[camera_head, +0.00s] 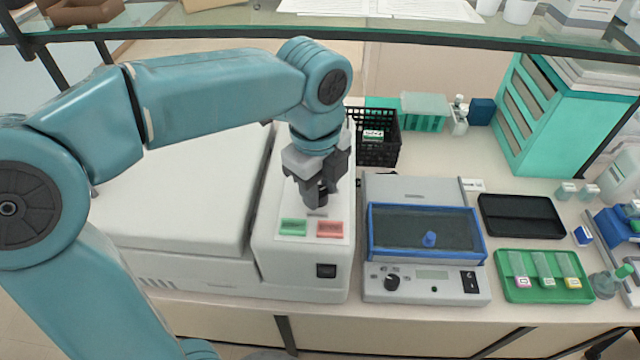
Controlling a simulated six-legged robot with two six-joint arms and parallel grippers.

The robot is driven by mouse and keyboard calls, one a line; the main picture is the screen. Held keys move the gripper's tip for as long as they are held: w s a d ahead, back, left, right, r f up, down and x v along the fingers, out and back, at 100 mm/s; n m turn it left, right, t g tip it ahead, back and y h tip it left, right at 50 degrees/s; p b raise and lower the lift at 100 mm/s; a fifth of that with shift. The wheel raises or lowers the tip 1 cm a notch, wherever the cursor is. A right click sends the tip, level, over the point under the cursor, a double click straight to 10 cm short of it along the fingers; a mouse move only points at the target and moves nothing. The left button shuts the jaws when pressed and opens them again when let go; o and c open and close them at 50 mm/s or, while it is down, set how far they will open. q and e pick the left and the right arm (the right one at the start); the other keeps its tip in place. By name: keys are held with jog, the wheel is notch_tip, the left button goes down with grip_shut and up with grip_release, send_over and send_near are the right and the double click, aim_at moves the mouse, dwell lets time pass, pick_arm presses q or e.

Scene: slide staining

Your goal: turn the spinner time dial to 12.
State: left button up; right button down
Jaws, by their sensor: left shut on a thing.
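The spinner (180,200) is the large white machine at the left, with its lid down. Its control panel (265,235) carries a green button (293,228) and a red button (330,229). My left gripper (318,203) points down onto this panel, just behind the buttons. Its fingers are shut on what appears to be the time dial, which they almost wholly hide. The dial's setting and numbers cannot be read. My right gripper is not in view.
A grey device with a blue-framed window (425,235) and a black knob (391,282) stands right of the spinner. A black basket (378,152) stands behind. A green tray (543,292) with slides and a black tray (521,216) lie right. A glass shelf (450,48) crosses above.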

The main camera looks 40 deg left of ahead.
pick_arm(q)
jog(key=shift+w+r, duration=0.1)
jog(key=o, duration=1)
jog(key=shift+a, duration=0.1)
jog(key=shift+o, duration=0.2)
jog(key=shift+r, duration=0.15)
notch_tip(320, 180, up, 16)
jog(key=s+p, duration=0.1)
jog(key=shift+p, duration=0.4)
